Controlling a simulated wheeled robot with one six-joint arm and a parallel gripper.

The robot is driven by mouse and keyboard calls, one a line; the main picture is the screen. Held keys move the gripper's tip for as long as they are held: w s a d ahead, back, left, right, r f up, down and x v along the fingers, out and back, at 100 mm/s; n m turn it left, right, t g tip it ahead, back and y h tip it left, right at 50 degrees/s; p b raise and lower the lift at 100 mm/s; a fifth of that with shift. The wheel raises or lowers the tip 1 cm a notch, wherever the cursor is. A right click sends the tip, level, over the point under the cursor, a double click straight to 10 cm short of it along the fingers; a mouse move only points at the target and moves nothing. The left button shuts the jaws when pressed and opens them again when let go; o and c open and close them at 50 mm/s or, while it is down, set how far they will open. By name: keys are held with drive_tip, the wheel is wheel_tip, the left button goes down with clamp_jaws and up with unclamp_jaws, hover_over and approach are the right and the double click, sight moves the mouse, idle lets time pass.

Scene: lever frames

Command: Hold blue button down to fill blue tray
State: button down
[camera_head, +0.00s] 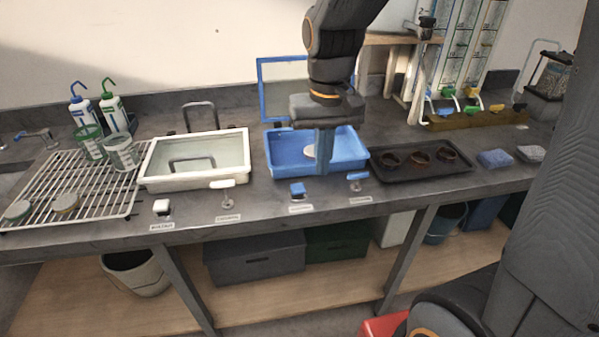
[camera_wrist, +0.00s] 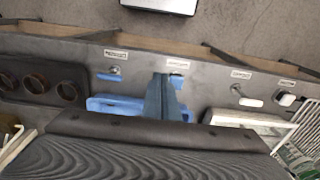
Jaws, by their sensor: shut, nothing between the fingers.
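The blue tray (camera_head: 279,157) sits on the grey bench below my arm, with a whitish round thing partly showing inside it. The blue button (camera_head: 297,188) is at the bench's front edge, above a small label. It also shows in the wrist view (camera_wrist: 177,81), right beside my fingertips. My gripper (camera_head: 322,168) points down over the tray's front side, fingers together and empty. In the wrist view the gripper (camera_wrist: 161,80) partly overlaps the button's left side. I cannot tell whether they touch. My fingers hide part of the tray.
A blue lever (camera_head: 355,177) stands right of the button. A white tray (camera_head: 150,172) with a white lever (camera_head: 222,184) and white button (camera_head: 161,206) is left. A dark tray (camera_head: 430,176) with several brown rings is right. A blue-framed panel (camera_head: 262,90) stands behind.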

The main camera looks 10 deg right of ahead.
wheel_tip(320, 180, up, 7)
hover_over(298, 187)
drive_tip(key=shift+r, duration=0.1)
wheel_tip(298, 187, down, 14)
drive_tip(key=p, duration=0.3)
idle(0.5)
